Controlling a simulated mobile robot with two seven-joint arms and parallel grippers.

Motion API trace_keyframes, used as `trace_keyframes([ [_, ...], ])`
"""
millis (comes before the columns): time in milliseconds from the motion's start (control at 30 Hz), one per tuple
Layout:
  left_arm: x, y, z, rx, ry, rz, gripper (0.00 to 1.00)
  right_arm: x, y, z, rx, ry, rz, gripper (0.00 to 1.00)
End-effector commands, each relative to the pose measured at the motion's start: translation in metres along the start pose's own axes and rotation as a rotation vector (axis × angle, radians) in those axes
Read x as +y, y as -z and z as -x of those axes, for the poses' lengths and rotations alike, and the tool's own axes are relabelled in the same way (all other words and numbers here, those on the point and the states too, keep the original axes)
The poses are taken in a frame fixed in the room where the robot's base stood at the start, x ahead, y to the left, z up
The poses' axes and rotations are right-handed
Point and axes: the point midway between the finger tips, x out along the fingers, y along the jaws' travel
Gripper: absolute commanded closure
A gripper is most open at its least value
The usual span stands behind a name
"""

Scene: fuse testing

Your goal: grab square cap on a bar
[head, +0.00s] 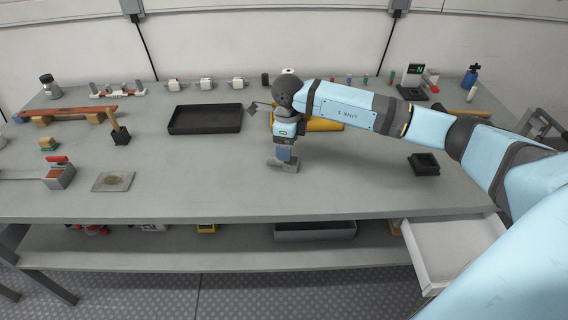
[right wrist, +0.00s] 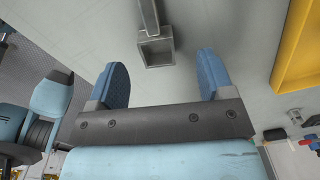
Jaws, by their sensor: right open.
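The square cap (right wrist: 156,50) is a grey, hollow square piece on the end of a grey bar (right wrist: 149,14). In the right wrist view it lies ahead of my right gripper (right wrist: 163,72), roughly centred between the two blue fingers and apart from both. In the head view the cap (head: 291,168) lies on the workbench just below my right gripper (head: 284,160), partly hidden by it, with the bar pointing left. My right gripper points down, open and empty. My left gripper is not in view.
A yellow tray (head: 322,125) lies behind the gripper, partly covered by my right arm. A black tray (head: 205,131) is to its left, and a small black box (head: 424,170) to its right. An open drawer (head: 455,241) juts out below the bench. The front middle of the bench is clear.

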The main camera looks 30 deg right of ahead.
Motion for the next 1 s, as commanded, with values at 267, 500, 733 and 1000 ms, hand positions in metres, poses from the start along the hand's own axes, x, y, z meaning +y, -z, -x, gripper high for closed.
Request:
trace_keyframes([
  [267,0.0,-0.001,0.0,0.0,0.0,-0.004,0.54,0.005,-0.002,-0.024,0.001,-0.004,0.001,0.26],
  [500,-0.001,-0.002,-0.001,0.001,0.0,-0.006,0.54,0.005,-0.004,-0.054,-0.001,-0.002,0.001,0.26],
  [733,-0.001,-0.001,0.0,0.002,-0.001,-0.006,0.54,0.005,-0.003,-0.054,-0.001,-0.001,0.001,0.32],
  [1000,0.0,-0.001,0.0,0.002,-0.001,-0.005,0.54,0.005,-0.003,-0.054,-0.001,-0.001,0.001,0.8],
])
